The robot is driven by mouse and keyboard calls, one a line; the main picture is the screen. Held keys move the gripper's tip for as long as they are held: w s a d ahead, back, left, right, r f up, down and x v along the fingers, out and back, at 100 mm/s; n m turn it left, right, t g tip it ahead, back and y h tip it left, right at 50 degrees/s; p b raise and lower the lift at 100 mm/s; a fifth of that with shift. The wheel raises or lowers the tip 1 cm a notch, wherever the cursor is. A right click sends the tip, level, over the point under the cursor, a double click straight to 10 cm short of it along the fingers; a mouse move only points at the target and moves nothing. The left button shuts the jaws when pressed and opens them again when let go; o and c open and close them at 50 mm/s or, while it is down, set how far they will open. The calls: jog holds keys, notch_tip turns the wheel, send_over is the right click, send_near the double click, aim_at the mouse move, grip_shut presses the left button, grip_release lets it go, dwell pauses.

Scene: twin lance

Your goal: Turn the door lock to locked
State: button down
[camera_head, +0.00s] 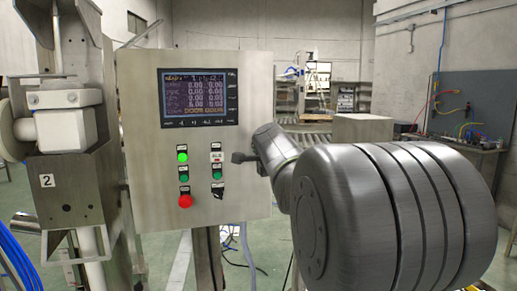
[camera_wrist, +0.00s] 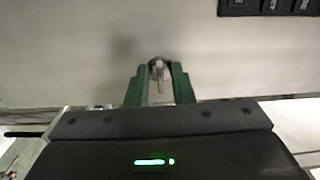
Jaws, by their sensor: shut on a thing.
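The door lock (camera_wrist: 158,76) is a small pale metal lever on a dark round base, seen in the wrist view on a light flat panel face. My gripper (camera_wrist: 159,70) has its two green fingers on either side of the lever, shut on it. In the head view my gripper (camera_head: 239,157) reaches the right edge of the steel control cabinet (camera_head: 145,170). There it is small and dark, and the lock is hidden or too small to make out. The lock's turned position cannot be told from its markings.
The cabinet front carries a screen (camera_head: 199,97), a green lit button (camera_head: 182,157), a red button (camera_head: 185,201) and a black selector (camera_head: 218,191). A metal machine marked 2 (camera_head: 75,180) stands close at left. A conveyor (camera_head: 310,133) lies behind.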

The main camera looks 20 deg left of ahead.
jog(key=c, duration=1.6)
grip_release()
jog(key=v, duration=1.4)
jog(key=shift+b, duration=0.3)
jog(key=shift+w, duration=0.15)
jog(key=x, duration=1.3)
jog(key=shift+w+a+p, duration=0.25)
jog(key=shift+a+p, duration=0.1)
